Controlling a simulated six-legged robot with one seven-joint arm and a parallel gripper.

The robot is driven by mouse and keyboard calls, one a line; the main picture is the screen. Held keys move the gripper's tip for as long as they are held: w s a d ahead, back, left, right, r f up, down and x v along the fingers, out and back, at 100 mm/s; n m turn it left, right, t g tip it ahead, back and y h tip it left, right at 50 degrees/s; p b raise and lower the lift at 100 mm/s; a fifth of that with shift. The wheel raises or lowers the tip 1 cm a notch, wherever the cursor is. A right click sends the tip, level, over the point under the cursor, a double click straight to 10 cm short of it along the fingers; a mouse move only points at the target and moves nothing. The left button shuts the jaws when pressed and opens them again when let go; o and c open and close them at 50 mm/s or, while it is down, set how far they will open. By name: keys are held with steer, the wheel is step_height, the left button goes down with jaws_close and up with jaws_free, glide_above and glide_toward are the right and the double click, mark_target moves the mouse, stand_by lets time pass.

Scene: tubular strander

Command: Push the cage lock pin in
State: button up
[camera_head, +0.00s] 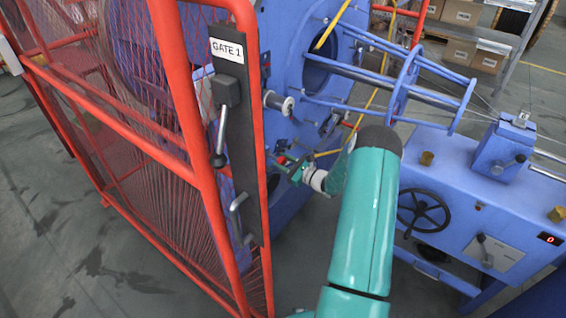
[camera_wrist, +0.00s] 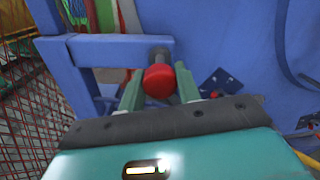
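The red round knob of the lock pin (camera_wrist: 158,83) is in the middle of the wrist view. A short grey shaft (camera_wrist: 158,55) runs from it to the end of a blue bracket (camera_wrist: 118,50). My gripper (camera_wrist: 160,88) has its green fingers apart, one on each side of the knob. I see no clear gap at the knob's sides, but cannot tell whether the fingers press on it. In the head view my gripper (camera_head: 293,169) is small, by the blue machine just right of the gate post. The pin's tip and depth are hidden.
The blue strander (camera_head: 290,50) is behind my gripper. A blue console with a handwheel (camera_head: 423,210) is at the right. Grey floor (camera_head: 60,240) lies at the left.

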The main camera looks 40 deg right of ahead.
jaws_close()
steer(key=shift+x, duration=1.75)
steer(key=shift+r, duration=0.1)
steer(key=o, duration=0.8)
jaws_free()
steer(key=shift+w, duration=0.1)
steer(key=v, duration=1.4)
